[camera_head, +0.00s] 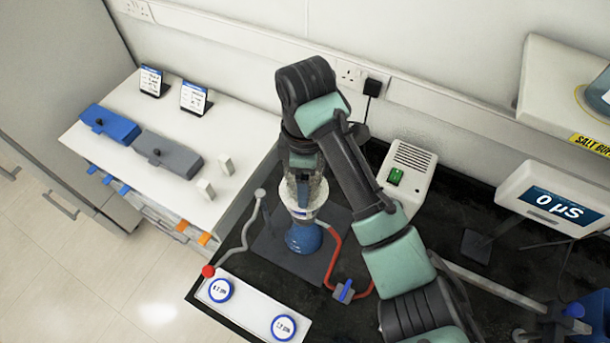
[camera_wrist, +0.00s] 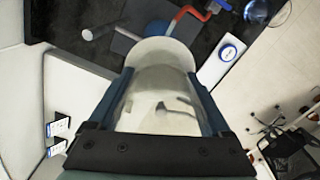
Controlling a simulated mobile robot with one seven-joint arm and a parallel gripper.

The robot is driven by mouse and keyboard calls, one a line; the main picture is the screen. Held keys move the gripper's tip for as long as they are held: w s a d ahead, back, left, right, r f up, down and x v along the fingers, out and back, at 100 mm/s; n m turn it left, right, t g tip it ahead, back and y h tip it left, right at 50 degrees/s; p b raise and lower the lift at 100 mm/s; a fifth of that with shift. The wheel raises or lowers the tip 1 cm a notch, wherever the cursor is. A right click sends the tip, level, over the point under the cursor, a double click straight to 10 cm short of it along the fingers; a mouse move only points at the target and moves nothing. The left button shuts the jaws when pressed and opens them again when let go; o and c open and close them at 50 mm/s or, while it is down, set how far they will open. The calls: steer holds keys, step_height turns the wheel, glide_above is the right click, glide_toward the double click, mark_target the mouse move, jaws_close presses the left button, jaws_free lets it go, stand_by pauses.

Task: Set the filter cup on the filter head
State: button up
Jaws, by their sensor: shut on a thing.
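The filter cup (camera_wrist: 160,104) is clear and see-through. In the wrist view it fills the space between the two jaws of my gripper (camera_wrist: 165,88), which is shut on it. In the head view my gripper (camera_head: 303,178) points down over the flask with blue liquid (camera_head: 304,238). The pale filter head (camera_head: 297,211) sits at the top of this flask, directly below the jaws. The cup's lower end is at or just above the filter head; I cannot tell whether they touch. My gripper partly hides the cup in the head view.
A red hose (camera_head: 334,245) runs from the flask to a blue-handled valve (camera_head: 345,291). A white tray (camera_head: 252,309) with two round labelled discs lies in front. A white pump box (camera_head: 408,170) stands behind right.

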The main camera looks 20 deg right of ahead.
steer(key=shift+f+b, duration=0.35)
steer(key=shift+f, duration=0.9)
stand_by(0.9)
steer(key=o, duration=1.2)
steer(key=shift+r, duration=0.15)
step_height(320, 180, up, 7)
steer(key=p, duration=0.6)
steer(key=shift+p, duration=0.35)
steer(key=shift+r, duration=0.85)
